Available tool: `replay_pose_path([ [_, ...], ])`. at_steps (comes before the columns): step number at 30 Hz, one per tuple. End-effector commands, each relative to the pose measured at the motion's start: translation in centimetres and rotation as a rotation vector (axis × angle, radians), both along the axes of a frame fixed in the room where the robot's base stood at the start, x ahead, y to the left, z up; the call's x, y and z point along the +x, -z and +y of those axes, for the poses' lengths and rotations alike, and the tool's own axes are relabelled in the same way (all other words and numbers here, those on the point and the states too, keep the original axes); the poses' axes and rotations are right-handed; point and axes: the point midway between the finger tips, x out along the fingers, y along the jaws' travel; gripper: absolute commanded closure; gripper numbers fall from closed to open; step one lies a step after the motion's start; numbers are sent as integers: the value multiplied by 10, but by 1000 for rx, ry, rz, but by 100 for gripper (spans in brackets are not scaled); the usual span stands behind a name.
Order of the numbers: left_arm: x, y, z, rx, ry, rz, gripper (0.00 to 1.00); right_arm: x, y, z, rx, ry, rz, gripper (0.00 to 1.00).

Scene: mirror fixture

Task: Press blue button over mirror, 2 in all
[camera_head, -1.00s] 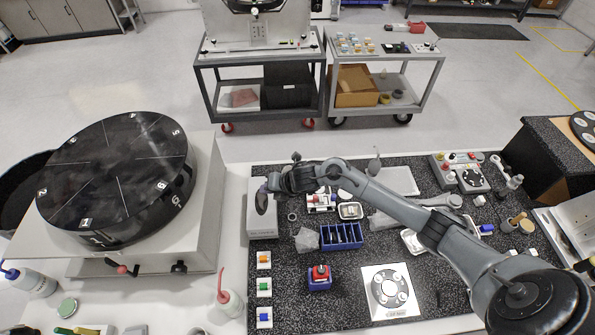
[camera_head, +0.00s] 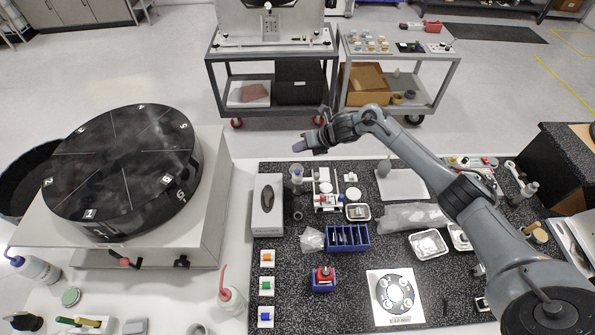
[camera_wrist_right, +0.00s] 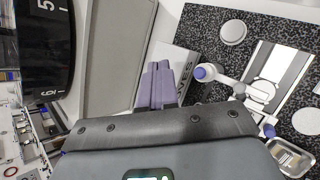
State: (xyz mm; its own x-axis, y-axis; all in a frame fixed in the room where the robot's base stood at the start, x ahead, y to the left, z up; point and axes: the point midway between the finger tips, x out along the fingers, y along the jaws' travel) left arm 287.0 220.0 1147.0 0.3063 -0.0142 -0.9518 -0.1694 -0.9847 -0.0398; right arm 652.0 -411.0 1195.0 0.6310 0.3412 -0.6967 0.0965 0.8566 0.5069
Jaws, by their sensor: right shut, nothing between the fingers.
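My right gripper (camera_head: 299,147) is shut and empty, held above the far edge of the dark speckled mat. Its purple fingers also show in the right wrist view (camera_wrist_right: 160,84). A small white fixture (camera_head: 325,200) stands below and to the right of it in the head view. In the right wrist view a round blue cap (camera_wrist_right: 200,73) is on that fixture's arm, to the right of my fingers and apart from them. A second blue piece (camera_wrist_right: 268,130) shows lower right. A blue block (camera_head: 265,317) lies at the mat's front left. I cannot clearly pick out a mirror. My left gripper is not in view.
A white box (camera_head: 267,205) with a dark oval stands at the mat's left edge. A blue divided tray (camera_head: 347,238) and a red-topped blue block (camera_head: 323,279) are nearer. A large black turntable (camera_head: 120,165) stands left. Two carts stand beyond the bench.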

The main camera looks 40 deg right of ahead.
Motion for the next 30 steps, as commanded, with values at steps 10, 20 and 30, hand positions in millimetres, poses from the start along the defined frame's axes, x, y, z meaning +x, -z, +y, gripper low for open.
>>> replay_pose_path([
  [10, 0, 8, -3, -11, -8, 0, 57, 0, 14, 0, 1, 1, 1, 100],
  [20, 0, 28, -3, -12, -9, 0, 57, 0, 51, 1, 1, 1, 2, 100],
  [30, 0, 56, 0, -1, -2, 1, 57, 0, 85, 0, 1, 1, -1, 100],
])
